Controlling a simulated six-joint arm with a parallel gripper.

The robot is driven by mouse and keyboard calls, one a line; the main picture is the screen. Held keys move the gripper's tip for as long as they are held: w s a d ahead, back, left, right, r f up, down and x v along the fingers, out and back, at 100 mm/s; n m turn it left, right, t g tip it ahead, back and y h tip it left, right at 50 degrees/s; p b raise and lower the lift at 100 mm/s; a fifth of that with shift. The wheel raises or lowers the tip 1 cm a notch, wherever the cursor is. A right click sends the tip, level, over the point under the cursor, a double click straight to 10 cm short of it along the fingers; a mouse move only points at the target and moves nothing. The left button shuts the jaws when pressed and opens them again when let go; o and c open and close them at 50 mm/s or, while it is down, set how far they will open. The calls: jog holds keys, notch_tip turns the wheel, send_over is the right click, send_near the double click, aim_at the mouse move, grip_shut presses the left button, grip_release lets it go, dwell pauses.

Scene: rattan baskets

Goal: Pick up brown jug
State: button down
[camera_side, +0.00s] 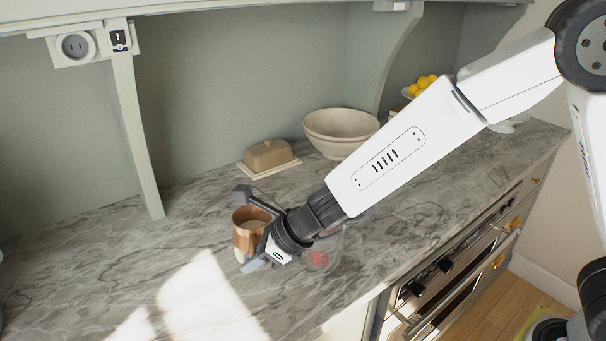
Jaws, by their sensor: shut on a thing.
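The brown jug (245,238) stands on the marble counter, left of centre in the side view. It has a coppery brown upper body, a paler base and an open top. My gripper (251,229) reaches it from the right, with one finger behind the jug near its rim and the other at its front lower side. The gripper is shut on the jug. The jug's right side is hidden behind my gripper. I cannot tell whether its base is touching the counter.
A brown butter dish (268,156) and stacked cream bowls (340,128) stand behind my arm. A clear container with something red (319,259) sits just right of my gripper. Yellow fruit (423,85) is at the back right. The counter (90,260) left of the jug is clear.

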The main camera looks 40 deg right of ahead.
jog(key=s+d+r, duration=0.4)
jog(key=s, duration=0.4)
jog(key=shift+s+d+r, duration=0.15)
jog(key=shift+s+r, duration=0.15)
jog(key=shift+r, duration=0.1)
dwell(0.5)
jog(key=w+d+r+m+t+h, duration=0.1)
jog(key=w+d+m+t+h, duration=0.1)
jog(key=w+d+m+h, duration=0.5)
jog(key=w+d+r+m+t+h, duration=0.15)
jog(key=w+d+m, duration=0.3)
jog(key=d, duration=0.75)
jog(key=s+a+f+n+y, duration=0.1)
jog(key=s+a+n+y, duration=0.1)
jog(key=a, duration=0.5)
jog(key=s+a+f+n+y, duration=0.1)
jog(key=s+a+n+y, duration=0.1)
jog(key=a, duration=0.5)
jog(key=shift+s+n+g, duration=0.45)
jog(key=shift+s+n, duration=0.1)
jog(key=shift+n, duration=0.2)
jog(key=shift+s+a+r+m+g+y, duration=0.15)
jog(key=shift+r+m+g+y, duration=0.45)
jog(key=shift+y, duration=0.4)
jog(key=shift+a+r+m+g+y, duration=0.15)
jog(key=shift+r+m+g+y, duration=0.2)
jog(key=shift+r+y, duration=0.5)
